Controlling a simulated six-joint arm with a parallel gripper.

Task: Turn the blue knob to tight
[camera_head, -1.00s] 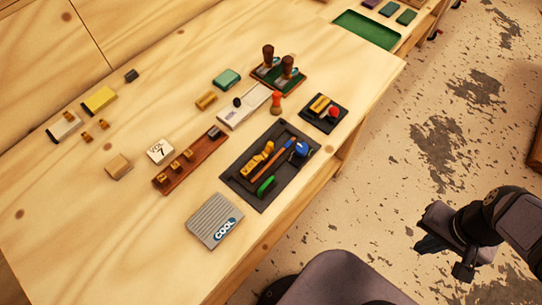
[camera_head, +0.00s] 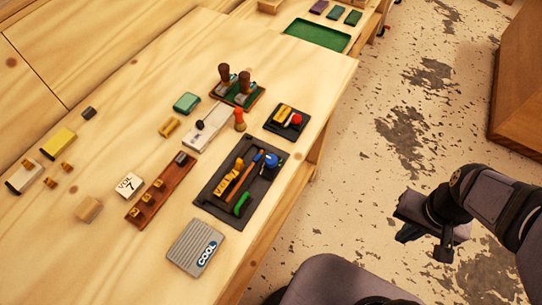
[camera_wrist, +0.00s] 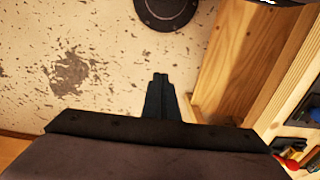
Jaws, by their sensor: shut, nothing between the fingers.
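The blue knob (camera_head: 270,160) appears to be the round blue piece at the upper right of a dark tray (camera_head: 207,199) on the wooden bench. It is small in the head view, and I cannot read any mark for tight. Beside it in the tray lie a yellow piece (camera_head: 228,184), a thin orange and blue tool (camera_head: 241,174) and a green piece (camera_head: 241,202). My gripper (camera_head: 408,233) is over the floor right of the bench, well apart from the knob. Its fingers are shut and empty in the wrist view (camera_wrist: 159,92).
A smaller dark tray (camera_head: 273,124) with a red-topped piece (camera_head: 296,119) is near the bench edge. Open floor (camera_head: 355,190) separates my arm from the bench.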

